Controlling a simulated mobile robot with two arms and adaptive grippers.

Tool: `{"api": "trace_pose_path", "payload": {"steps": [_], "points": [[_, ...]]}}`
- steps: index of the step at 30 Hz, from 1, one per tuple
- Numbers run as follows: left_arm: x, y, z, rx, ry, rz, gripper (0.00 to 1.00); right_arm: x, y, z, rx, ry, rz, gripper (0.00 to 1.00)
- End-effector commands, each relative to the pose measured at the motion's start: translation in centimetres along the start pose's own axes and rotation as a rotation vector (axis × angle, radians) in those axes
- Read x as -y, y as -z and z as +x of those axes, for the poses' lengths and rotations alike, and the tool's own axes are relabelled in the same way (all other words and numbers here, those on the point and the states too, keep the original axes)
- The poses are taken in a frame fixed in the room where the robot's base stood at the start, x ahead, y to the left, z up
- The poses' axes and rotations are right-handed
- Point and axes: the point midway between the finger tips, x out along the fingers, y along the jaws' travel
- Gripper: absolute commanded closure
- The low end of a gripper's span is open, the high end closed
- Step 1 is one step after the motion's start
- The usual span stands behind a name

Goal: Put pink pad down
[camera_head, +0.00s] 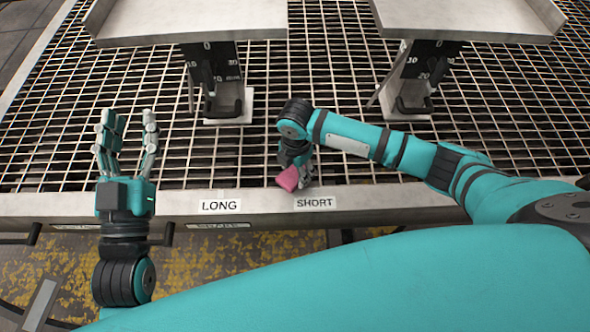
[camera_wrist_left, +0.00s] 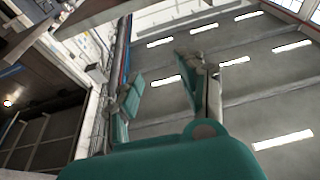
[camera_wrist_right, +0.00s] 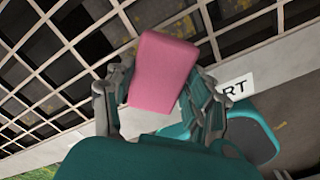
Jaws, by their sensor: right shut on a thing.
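The pink pad (camera_head: 288,179) is in my right gripper (camera_head: 300,180), just behind the SHORT label (camera_head: 314,202) at the front edge of the grating. In the right wrist view the pink pad (camera_wrist_right: 163,70) is a block held tilted between the fingers of my right gripper (camera_wrist_right: 165,98). I cannot tell whether the pad touches the surface below. My left gripper (camera_head: 128,130) is open and empty, fingers pointing up, over the front left edge. Its spread fingers also show in the left wrist view (camera_wrist_left: 160,85).
A LONG label (camera_head: 220,206) is left of SHORT. Two raised metal plates (camera_head: 190,18) (camera_head: 465,18) stand on scaled posts at the back. The grating between the grippers is clear.

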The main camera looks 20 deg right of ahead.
Motion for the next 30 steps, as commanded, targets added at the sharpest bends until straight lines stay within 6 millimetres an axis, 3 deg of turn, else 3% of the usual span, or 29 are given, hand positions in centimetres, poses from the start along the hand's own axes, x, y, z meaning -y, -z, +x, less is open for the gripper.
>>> {"api": "trace_pose_path", "payload": {"steps": [9, 10, 15, 27, 30], "points": [[0.3, -0.2, -0.1, 0.011, 0.003, -0.002, 0.60, 0.0, 0.0, 0.4, 0.000, 0.001, 0.000, 0.72], [0.3, -0.2, -0.1, 0.013, 0.003, -0.002, 0.60, 0.0, 0.0, 0.5, 0.001, 0.001, 0.000, 0.45], [0.3, -0.3, -0.1, 0.014, 0.004, -0.002, 0.60, 0.0, 0.0, 0.4, 0.001, 0.001, 0.000, 0.23], [0.3, -0.1, 0.0, 0.012, 0.002, -0.003, 0.60, 0.0, 0.0, -0.4, 0.000, -0.001, 0.000, 0.23], [0.2, -1.6, -0.2, 0.112, 0.004, 0.002, 0.60, 0.0, 0.0, -1.5, 0.001, -0.001, -0.001, 0.23]]}}
